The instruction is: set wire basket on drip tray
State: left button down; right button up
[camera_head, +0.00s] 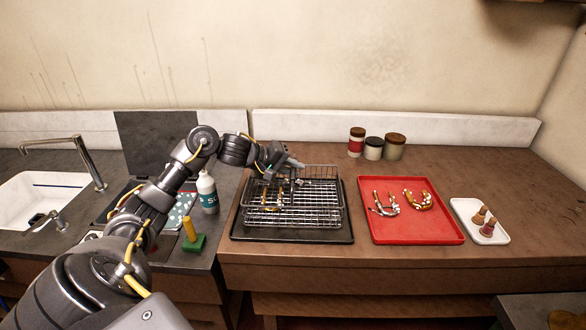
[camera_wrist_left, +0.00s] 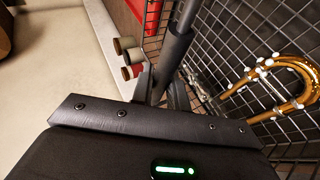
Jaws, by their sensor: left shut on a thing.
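The wire basket (camera_head: 325,215) stands over the black drip tray (camera_head: 345,238) on the wooden counter, within the tray's outline. I cannot tell whether it rests fully on the tray. A brass tube piece (camera_head: 273,196) lies in the basket and shows large in the left wrist view (camera_wrist_left: 292,85). In the left wrist view the basket's mesh (camera_wrist_left: 225,50) fills the right side, and the fingers (camera_wrist_left: 170,72) partly hide the rim. My right gripper is not in view.
Several jars (camera_head: 373,148) stand at the back. A white bottle (camera_head: 208,192) and a green-based brush (camera_head: 194,241) stand left, near the sink (camera_head: 35,205).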

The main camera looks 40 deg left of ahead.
pick_arm(q)
jog(key=shift+f, duration=0.3)
jog(key=c, duration=1.4)
grip_release()
jog(key=shift+o, duration=0.2)
jog(key=shift+s, duration=0.1)
jog(key=b+v, duration=0.3)
jog(key=v, duration=0.9)
